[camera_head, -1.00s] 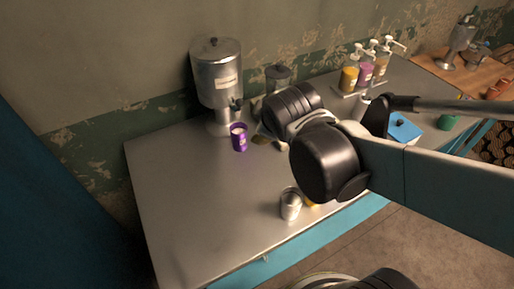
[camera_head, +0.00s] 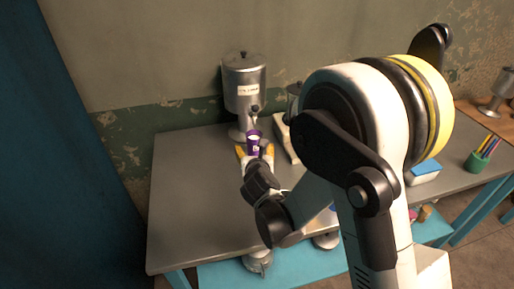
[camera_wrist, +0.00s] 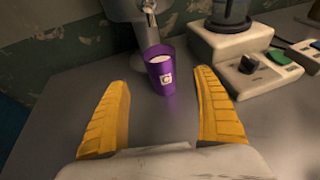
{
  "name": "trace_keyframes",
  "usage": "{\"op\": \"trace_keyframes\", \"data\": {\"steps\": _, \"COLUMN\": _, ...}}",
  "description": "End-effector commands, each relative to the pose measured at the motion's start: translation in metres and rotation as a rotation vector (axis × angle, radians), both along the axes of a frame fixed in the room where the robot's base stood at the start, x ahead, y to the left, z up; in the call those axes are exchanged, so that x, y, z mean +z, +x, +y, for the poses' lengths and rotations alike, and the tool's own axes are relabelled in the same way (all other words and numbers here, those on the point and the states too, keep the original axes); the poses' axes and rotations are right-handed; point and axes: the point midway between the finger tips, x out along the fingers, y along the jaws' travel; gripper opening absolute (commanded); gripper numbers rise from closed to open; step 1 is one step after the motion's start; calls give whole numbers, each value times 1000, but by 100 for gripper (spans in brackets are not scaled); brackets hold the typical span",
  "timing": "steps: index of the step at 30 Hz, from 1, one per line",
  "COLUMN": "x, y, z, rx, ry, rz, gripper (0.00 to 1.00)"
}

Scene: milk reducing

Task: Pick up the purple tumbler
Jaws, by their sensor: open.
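The purple tumbler (camera_head: 253,143) stands upright on the grey table, in front of the metal dispenser. In the wrist view the tumbler (camera_wrist: 160,75) has a white label and something whitish inside it near the rim. My gripper (camera_head: 254,152) has yellow fingers, which are spread open. In the wrist view my gripper (camera_wrist: 165,98) points at the tumbler, which stands just beyond and between the fingertips. I see no contact between the fingers and the tumbler.
The metal dispenser (camera_head: 244,90) stands right behind the tumbler, its spout close above. A pale appliance with buttons and a knob (camera_wrist: 232,58) stands to the right. The grey table (camera_head: 190,190) is clear on the left. A blue-topped box (camera_head: 424,170) and a green pencil cup (camera_head: 478,160) are at the right.

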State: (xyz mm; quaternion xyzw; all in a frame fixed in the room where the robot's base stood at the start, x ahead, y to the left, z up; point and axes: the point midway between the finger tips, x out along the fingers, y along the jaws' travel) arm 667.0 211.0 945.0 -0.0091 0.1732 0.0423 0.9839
Motion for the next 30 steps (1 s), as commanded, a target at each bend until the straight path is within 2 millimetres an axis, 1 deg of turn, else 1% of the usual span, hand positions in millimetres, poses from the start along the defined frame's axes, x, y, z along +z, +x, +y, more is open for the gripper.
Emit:
{"op": "trace_keyframes", "data": {"steps": 1, "x": -5, "y": 9, "z": -1, "rx": -2, "ry": 0, "rz": 0, "gripper": 78}}
{"op": "trace_keyframes", "data": {"steps": 3, "x": -9, "y": 20, "z": 1, "rx": -3, "ry": 0, "rz": 1, "gripper": 78}}
{"op": "trace_keyframes", "data": {"steps": 8, "x": -14, "y": 37, "z": 2, "rx": -3, "ry": 2, "rz": 1, "gripper": 78}}
{"op": "trace_keyframes", "data": {"steps": 15, "x": -23, "y": 73, "z": 4, "rx": -3, "ry": 2, "rz": 1, "gripper": 78}}
{"op": "trace_keyframes", "data": {"steps": 19, "x": -25, "y": 81, "z": 4, "rx": -3, "ry": 3, "rz": 1, "gripper": 78}}
{"op": "trace_keyframes", "data": {"steps": 25, "x": -23, "y": 81, "z": 4, "rx": -3, "ry": 3, "rz": 1, "gripper": 78}}
{"op": "trace_keyframes", "data": {"steps": 26, "x": -23, "y": 81, "z": 4, "rx": -3, "ry": 3, "rz": 1, "gripper": 72}}
{"op": "trace_keyframes", "data": {"steps": 27, "x": -23, "y": 81, "z": 4, "rx": -3, "ry": 3, "rz": 1, "gripper": 60}}
{"op": "trace_keyframes", "data": {"steps": 29, "x": -23, "y": 81, "z": 4, "rx": -3, "ry": 3, "rz": 1, "gripper": 42}}
{"op": "trace_keyframes", "data": {"steps": 30, "x": -23, "y": 81, "z": 4, "rx": -3, "ry": 3, "rz": 1, "gripper": 30}}
